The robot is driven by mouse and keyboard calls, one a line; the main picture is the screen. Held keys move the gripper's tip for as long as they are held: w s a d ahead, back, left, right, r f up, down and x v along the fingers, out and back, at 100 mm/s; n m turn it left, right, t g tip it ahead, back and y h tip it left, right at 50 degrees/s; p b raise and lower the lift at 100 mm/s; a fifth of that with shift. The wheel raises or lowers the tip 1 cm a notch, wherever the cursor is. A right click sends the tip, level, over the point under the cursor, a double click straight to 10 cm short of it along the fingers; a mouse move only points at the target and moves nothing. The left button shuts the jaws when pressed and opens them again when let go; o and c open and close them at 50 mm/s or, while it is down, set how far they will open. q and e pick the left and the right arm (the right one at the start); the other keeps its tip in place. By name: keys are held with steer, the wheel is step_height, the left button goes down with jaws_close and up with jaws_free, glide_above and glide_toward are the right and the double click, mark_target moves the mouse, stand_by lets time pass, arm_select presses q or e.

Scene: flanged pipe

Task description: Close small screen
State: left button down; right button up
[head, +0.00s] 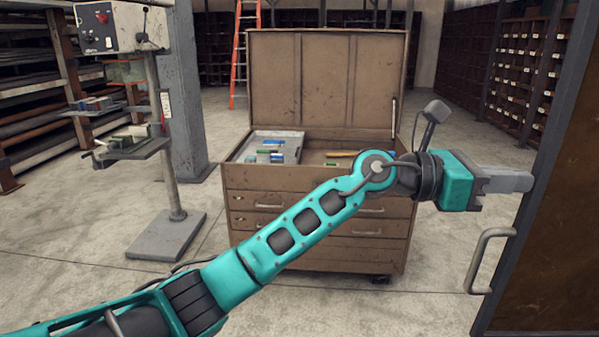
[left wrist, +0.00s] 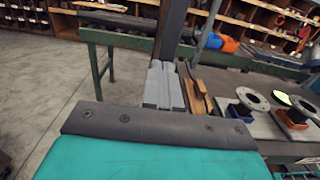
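The screen (head: 556,225) is a dark-framed brown panel at the right edge of the head view, with a grey bar handle (head: 487,260) low on its near side. My left gripper (head: 528,181) is level with the frame's left edge, above the handle; its tips overlap the frame in the picture. I cannot tell whether they touch it. In the left wrist view the fingers (left wrist: 164,88) lie together, shut with nothing seen between them. A dark upright post (left wrist: 171,32), probably the screen's frame edge, stands just beyond the tips. My right gripper is not in view.
A brown tool chest (head: 300,250) with a raised lid stands behind my left arm. A control box on a pedestal (head: 125,28) is at left. In the left wrist view a bench holds flanges (left wrist: 253,99), wooden pieces (left wrist: 203,95) and an orange-and-blue object (left wrist: 226,44). Open floor lies at left.

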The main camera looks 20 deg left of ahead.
mark_target(553, 178)
arm_select(q)
steer(key=b+x, duration=0.1)
steer(key=x, duration=0.5)
steer(key=shift+d, duration=0.25)
steer(key=shift+r, duration=0.1)
steer(key=shift+r, duration=0.15)
